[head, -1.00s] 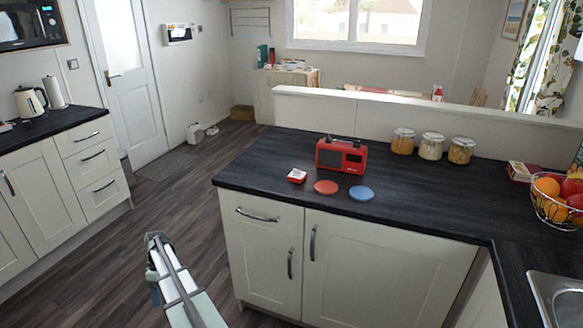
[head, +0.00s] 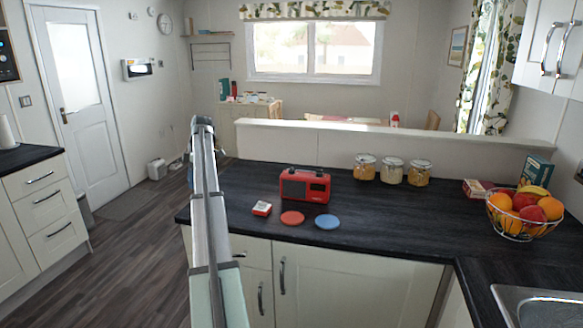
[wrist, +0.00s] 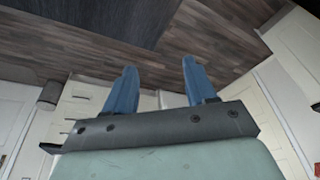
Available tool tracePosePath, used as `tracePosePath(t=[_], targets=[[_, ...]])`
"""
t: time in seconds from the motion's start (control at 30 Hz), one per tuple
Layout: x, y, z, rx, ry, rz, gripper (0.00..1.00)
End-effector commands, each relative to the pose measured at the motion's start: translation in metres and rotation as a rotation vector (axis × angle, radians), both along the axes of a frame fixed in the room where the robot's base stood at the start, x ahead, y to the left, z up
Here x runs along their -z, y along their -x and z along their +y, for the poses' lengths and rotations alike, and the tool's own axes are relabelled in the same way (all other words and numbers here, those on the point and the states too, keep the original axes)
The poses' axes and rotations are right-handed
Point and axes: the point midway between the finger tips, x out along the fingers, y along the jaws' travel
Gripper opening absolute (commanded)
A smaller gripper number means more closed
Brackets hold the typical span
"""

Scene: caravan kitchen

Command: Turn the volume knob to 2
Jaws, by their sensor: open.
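A red radio (head: 305,185) with a carrying handle on top stands upright on the dark worktop (head: 400,215). Its front has a dark panel on the left and a small display on the right. The volume knob is too small to make out. My arm rises at the left of the radio in the head view, and its gripper end is hidden there. In the wrist view my gripper (wrist: 157,88) is open and empty, its two blue fingers apart over the view of the floor and cupboards. It is away from the radio.
Several jars (head: 391,172) stand behind to the right. A fruit basket (head: 523,214) and a sink (head: 540,306) are at the right.

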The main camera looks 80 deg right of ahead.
Motion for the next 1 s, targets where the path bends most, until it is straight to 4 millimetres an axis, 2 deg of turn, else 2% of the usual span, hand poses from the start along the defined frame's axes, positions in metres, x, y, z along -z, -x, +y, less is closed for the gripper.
tracePosePath(t=[0.03, 0.17, 0.3, 0.4, 0.53, 0.6, 0.7, 0.87, 1.0], targets=[[-0.022, 0.023, -0.032, -0.008, 0.026, 0.002, 0.56], [-0.055, 0.089, -0.090, -0.041, 0.087, 0.032, 0.56], [-0.083, 0.168, -0.147, -0.072, 0.142, 0.088, 0.56], [-0.099, 0.222, -0.179, -0.093, 0.168, 0.130, 0.56], [-0.116, 0.279, -0.206, -0.116, 0.187, 0.175, 0.56], [-0.123, 0.300, -0.214, -0.124, 0.193, 0.193, 0.56], [-0.128, 0.318, -0.221, -0.133, 0.196, 0.207, 0.56], [-0.123, 0.326, -0.222, -0.138, 0.198, 0.214, 0.56], [-0.104, 0.325, -0.221, -0.138, 0.197, 0.214, 0.56]])
